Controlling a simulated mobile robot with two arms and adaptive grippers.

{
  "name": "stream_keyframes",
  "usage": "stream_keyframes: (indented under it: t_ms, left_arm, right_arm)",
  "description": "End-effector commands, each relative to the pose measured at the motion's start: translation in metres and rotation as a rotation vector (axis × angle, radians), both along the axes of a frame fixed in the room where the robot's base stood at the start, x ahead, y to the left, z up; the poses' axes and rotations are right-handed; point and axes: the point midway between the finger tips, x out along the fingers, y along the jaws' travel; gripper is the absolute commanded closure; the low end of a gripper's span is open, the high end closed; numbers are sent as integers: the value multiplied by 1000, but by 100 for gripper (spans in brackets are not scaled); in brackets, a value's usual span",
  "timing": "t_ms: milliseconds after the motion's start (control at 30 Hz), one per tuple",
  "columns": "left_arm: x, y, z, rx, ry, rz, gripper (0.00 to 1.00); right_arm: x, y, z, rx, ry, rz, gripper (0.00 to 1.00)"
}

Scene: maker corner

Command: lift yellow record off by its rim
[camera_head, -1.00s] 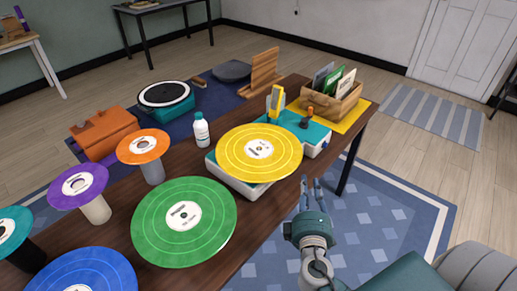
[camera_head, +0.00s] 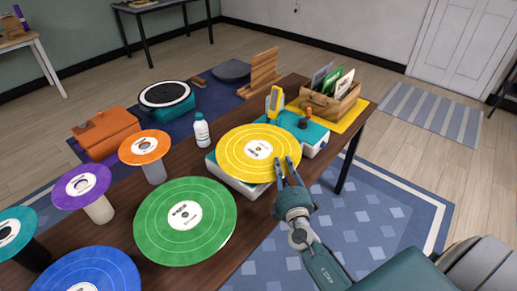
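The yellow record (camera_head: 236,150) with a white label lies flat on the teal and white record player (camera_head: 238,187) near the table's right edge. My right gripper (camera_head: 284,160) reaches in from the lower right, at the record's near right rim. Its two fingers stand apart, with a gap between them, and overlap the rim in the view. I cannot tell whether they touch the record or have the rim between them. My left gripper is not in view.
On the brown table (camera_head: 262,215), a green record (camera_head: 155,220) lies close left of the player. Smaller orange (camera_head: 133,151) and purple (camera_head: 65,188) discs stand on posts. A white bottle (camera_head: 201,131) and a wooden record crate (camera_head: 345,106) stand farther back. Rug floor at right is free.

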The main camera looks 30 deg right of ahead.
Motion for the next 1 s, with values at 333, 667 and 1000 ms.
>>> stream_keyframes:
  t_ms: [333, 667, 1000]
  left_arm:
    - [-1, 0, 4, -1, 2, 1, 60]
    - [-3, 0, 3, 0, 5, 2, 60]
    - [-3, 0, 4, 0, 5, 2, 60]
  right_arm:
    - [31, -11, 0, 0, 0, 1, 79]
    - [30, -11, 0, 0, 0, 0, 100]
    - [30, -11, 2, 0, -2, 0, 100]
